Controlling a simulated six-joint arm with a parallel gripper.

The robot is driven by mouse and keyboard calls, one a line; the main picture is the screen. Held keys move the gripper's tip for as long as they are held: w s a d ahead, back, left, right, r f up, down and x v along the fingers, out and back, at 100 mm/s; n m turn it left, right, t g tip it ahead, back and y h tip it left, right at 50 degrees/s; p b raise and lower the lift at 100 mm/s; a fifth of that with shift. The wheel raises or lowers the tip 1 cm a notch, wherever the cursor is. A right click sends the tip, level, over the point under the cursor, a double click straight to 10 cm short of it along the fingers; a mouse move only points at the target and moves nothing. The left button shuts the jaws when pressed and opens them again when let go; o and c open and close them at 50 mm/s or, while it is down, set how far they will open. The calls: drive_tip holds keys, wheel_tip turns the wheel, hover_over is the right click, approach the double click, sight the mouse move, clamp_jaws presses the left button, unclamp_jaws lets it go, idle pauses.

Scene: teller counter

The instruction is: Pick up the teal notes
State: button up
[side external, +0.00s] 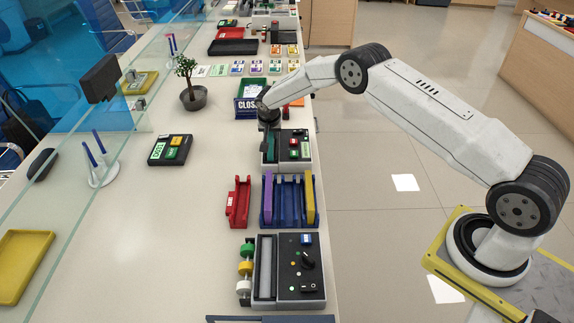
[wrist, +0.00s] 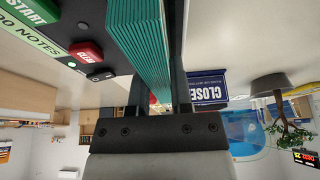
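The teal notes (wrist: 140,40) form a ridged, banded-looking stack in the upper middle of the wrist view. They stand next to the black note counter (side external: 293,147), which has a green START button and a red button. My gripper (wrist: 157,85) has one dark finger on each side of the stack, and the right finger runs close along its edge. I cannot tell whether both fingers press on it. In the side view my gripper (side external: 268,118) points down at the counter's left side.
A blue CLOSED sign (side external: 248,108) stands just behind my gripper. In front are a blue rack (side external: 285,203) with purple and yellow pieces, a red holder (side external: 238,203) and another machine (side external: 300,270). A potted tree (side external: 192,95) and a small keypad (side external: 170,149) stand left.

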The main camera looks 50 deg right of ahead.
clamp_jaws()
drive_tip(key=shift+r, duration=0.1)
drive_tip(key=shift+r, duration=1.3)
drive_tip(key=shift+s+r, duration=0.1)
drive_tip(key=shift+r, duration=0.25)
drive_tip(key=s+a+r, duration=0.2)
drive_tip(key=s+r, duration=0.7)
drive_tip(key=s, duration=0.4)
drive_tip(key=shift+s+r, duration=0.25)
drive_tip(key=shift+s, duration=0.05)
